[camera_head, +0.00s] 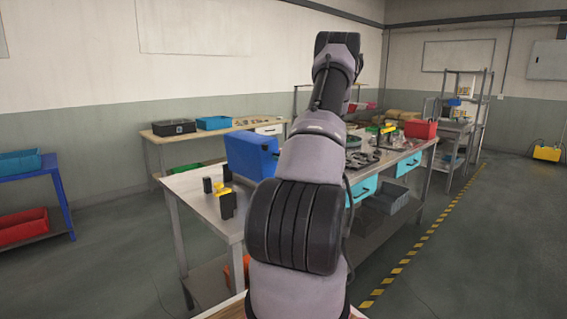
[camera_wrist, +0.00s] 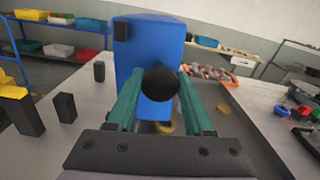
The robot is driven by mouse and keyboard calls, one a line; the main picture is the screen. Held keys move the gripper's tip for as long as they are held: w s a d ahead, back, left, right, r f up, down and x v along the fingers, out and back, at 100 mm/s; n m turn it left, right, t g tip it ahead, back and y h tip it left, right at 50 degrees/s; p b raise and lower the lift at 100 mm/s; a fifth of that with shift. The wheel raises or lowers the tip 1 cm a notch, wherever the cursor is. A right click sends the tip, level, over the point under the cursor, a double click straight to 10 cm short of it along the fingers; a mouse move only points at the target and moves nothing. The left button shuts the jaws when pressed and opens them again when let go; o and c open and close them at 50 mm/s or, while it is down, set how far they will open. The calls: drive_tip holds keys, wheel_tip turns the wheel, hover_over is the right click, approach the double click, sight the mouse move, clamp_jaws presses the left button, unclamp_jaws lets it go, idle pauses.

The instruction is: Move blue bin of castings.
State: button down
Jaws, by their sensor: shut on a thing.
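The large blue bin (camera_head: 250,156) is at the left part of the metal workbench (camera_head: 190,184), partly behind my arm in the head view. In the wrist view the blue bin (camera_wrist: 150,45) fills the upper middle, with its blue wall towards me. A round black part covers the middle of the bin's wall between the fingers. I cannot see into the bin, so its contents are hidden. My arm hides the gripper in the head view.
Black blocks (camera_wrist: 65,107) and a yellow-black item (camera_head: 226,203) stand left of the bin. A red bin (camera_head: 420,128) is at the bench's far end. Another blue bin (camera_head: 214,122) and a black box (camera_head: 174,127) sit on the back bench. A blue rack (camera_head: 58,190) stands left.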

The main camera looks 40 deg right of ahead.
drive_tip(key=a+n, duration=0.4)
drive_tip(key=a+r+n, duration=0.1)
drive_tip(key=a+n, duration=0.1)
drive_tip(key=a, duration=0.1)
drive_tip(key=shift+s, duration=0.25)
drive_tip(key=a+f+n, duration=0.6)
drive_tip(key=a+n, duration=0.2)
drive_tip(key=n, duration=0.3)
drive_tip(key=shift+s+a, duration=0.3)
drive_tip(key=shift+s, duration=0.1)
drive_tip(key=shift+c, duration=1.7)
unclamp_jaws()
drive_tip(key=shift+f, duration=0.1)
drive_tip(key=shift+o, duration=0.2)
drive_tip(key=s, duration=1)
drive_tip(key=shift+s+d, duration=0.35)
drive_tip(key=shift+s, duration=0.05)
